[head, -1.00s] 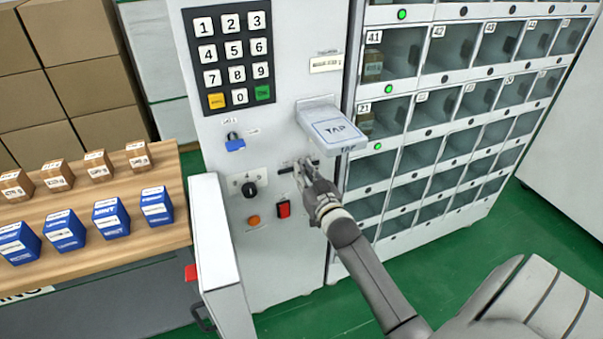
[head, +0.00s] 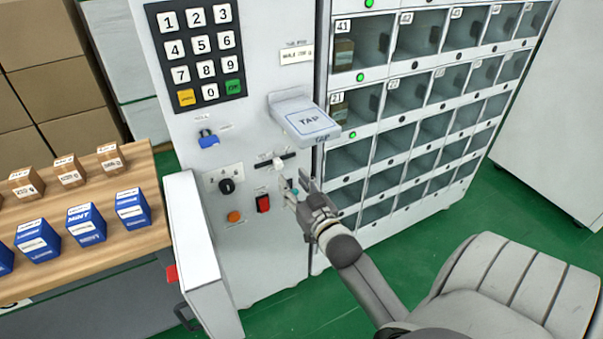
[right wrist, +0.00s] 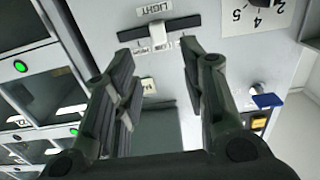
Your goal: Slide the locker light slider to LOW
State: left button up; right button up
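The locker light slider shows on the machine's front panel in the head view as a dark slot with a white knob (head: 278,163), below the TAP pad. In the right wrist view the white knob (right wrist: 157,33) stands near the middle of the dark slot, by the LIGHT label (right wrist: 154,10). Small end labels are too small to read. My right gripper (head: 294,190) is just below the slider in the head view. In the right wrist view its two fingers (right wrist: 158,58) are apart and empty, with the knob beyond the gap between them. My left gripper is out of view.
Lockers (head: 405,135) stand to the right. A wooden shelf (head: 120,240) with boxes is at left.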

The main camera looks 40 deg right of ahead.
jog(key=shift+v, duration=1.95)
jog(key=shift+d, duration=0.1)
jog(key=s+a+f+n+g+y, duration=0.1)
jog(key=s+a+f+g, duration=0.2)
jog(key=f, duration=0.9)
jog(key=s+a+f+g+y, duration=0.1)
jog(key=s+a+f+g, duration=0.2)
jog(key=f, duration=0.9)
jog(key=s+a+f+n+g+y, duration=0.1)
jog(key=s+a+f+g, duration=0.2)
jog(key=f, duration=0.9)
jog(key=s+a+f+n+g, duration=0.1)
jog(key=s+a+f+g, duration=0.1)
jog(key=s+f, duration=0.4)
jog(key=s+a+f+n+g+y, duration=0.1)
jog(key=s+f+g, duration=0.2)
jog(key=s, duration=1.1)
jog(key=s+a+f+n+g, duration=0.1)
jog(key=s+a+f+g, duration=0.1)
jog(key=s+f, duration=0.6)
jog(key=s, duration=0.2)
jog(key=shift+s+a+f, duration=0.35)
